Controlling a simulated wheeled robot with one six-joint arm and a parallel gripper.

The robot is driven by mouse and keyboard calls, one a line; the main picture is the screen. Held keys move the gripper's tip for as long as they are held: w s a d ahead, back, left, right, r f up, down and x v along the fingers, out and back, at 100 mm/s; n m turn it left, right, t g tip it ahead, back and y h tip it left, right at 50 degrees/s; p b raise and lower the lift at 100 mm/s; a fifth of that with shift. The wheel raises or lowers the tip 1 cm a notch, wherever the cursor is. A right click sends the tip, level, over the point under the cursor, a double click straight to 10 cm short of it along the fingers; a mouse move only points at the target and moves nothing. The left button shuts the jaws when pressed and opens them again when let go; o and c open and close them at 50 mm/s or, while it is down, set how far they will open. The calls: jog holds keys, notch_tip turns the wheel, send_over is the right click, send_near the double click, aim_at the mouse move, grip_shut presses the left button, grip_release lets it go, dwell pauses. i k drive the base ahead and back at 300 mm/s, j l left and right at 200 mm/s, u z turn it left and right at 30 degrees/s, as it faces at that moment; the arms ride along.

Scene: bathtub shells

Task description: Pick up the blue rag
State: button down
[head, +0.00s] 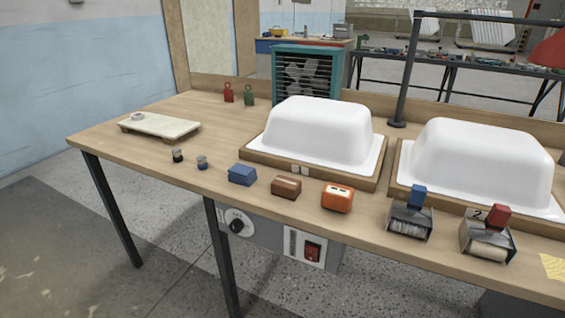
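The blue rag (242,174) looks like a small folded blue block lying near the front edge of the wooden workbench (130,157). A brown block-like item (286,187) lies just to its right, a small gap apart.
Two white tub shells (320,132) (484,163) on wooden bases stand behind. An orange box-like item (337,198) and two metal dispensers (410,221) (487,240) line the front. A pale board (160,126) lies left. A black post (408,70) rises between the shells.

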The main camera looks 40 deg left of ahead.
aim_at(241, 174)
jog(key=u, duration=1.9)
